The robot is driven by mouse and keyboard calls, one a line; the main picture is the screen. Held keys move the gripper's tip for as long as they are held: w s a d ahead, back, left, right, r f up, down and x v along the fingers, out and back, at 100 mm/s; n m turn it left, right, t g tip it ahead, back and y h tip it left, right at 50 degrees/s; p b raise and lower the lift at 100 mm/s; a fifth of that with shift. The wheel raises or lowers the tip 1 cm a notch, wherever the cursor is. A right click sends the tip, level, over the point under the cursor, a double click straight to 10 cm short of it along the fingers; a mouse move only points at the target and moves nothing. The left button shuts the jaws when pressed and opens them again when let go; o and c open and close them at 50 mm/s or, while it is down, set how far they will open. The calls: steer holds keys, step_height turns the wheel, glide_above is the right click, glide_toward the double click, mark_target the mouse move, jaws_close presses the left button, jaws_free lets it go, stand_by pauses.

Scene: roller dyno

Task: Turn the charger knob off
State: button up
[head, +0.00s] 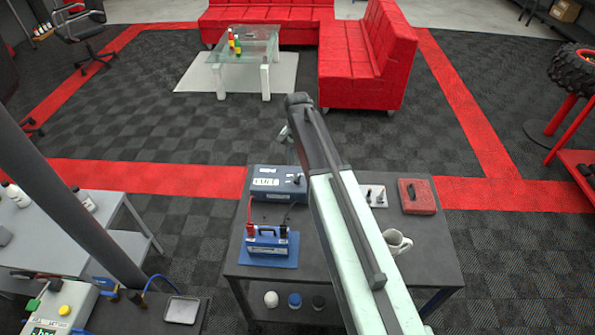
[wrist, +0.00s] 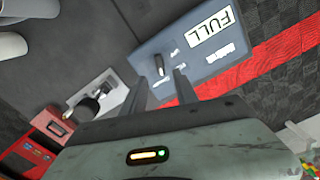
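The charger (head: 265,190) is a blue-grey box at the back of the dark table, with a display reading FULL. It also shows in the wrist view (wrist: 190,52). In the head view my arm reaches over the table and mostly hides the gripper.
A blue battery (head: 267,245) with red and black clamps stands in front of the charger. A switch plate (head: 374,196), a red case (head: 417,197) and a white mug (head: 398,242) are right of my arm. A grey pole (head: 60,200) stands to the left.

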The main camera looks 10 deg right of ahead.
mark_target(298, 177)
step_height(298, 177, down, 8)
steer(key=b, duration=0.8)
steer(key=shift+r, duration=0.1)
jaws_close()
